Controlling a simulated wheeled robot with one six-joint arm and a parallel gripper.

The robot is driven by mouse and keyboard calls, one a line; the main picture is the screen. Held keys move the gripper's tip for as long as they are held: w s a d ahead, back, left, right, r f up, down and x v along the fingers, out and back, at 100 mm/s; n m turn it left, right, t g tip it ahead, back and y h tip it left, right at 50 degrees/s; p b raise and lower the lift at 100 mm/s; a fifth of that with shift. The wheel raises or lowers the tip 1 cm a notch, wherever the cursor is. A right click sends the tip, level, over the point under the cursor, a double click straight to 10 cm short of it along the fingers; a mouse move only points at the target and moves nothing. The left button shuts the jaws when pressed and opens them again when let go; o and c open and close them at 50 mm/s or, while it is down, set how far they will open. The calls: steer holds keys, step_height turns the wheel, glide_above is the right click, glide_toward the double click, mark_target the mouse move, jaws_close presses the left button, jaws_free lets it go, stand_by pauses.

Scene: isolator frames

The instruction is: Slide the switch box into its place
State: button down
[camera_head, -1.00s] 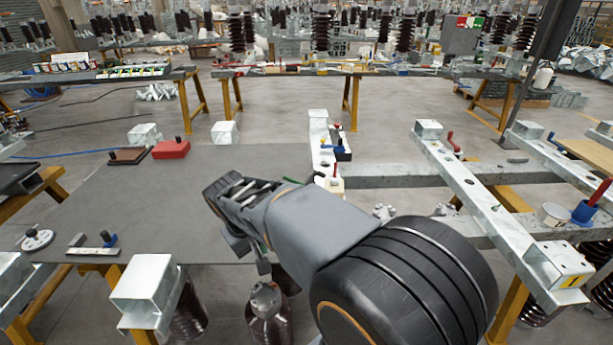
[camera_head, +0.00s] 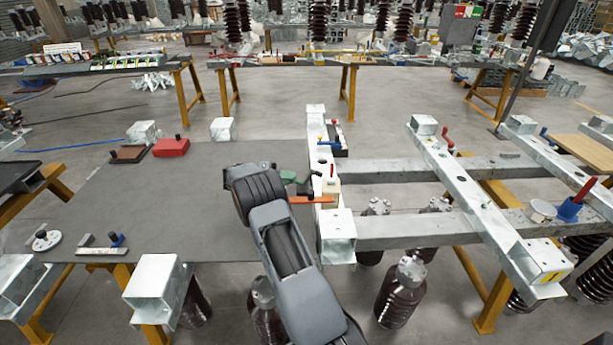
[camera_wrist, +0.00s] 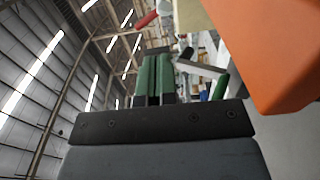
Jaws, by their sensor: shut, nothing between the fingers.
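A small cream box (camera_head: 331,189) with a red handle stands on the galvanised beam (camera_head: 321,213); I take it to be the switch box, but cannot be sure. An orange plate (camera_head: 311,199) lies low at its near side, reaching left over the beam's edge. My gripper (camera_head: 305,184) has green fingers, shut and empty, just left of the cream box. Whether they touch it I cannot tell. In the wrist view the shut fingers (camera_wrist: 153,80) stand together, with the cream box (camera_wrist: 194,14) and orange plate (camera_wrist: 285,50) close at upper right.
A black tray-like part (camera_head: 338,142) sits further back on the same beam. A red box (camera_head: 171,147) and a brown box (camera_head: 128,154) lie at the grey table's (camera_head: 150,205) far edge. The table's middle is clear. Crossbeams (camera_head: 400,230) run right from the beam.

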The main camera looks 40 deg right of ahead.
steer(key=p+x, duration=0.1)
steer(key=x, duration=0.8)
steer(key=shift+s+d, duration=0.15)
steer(key=shift+d, duration=0.05)
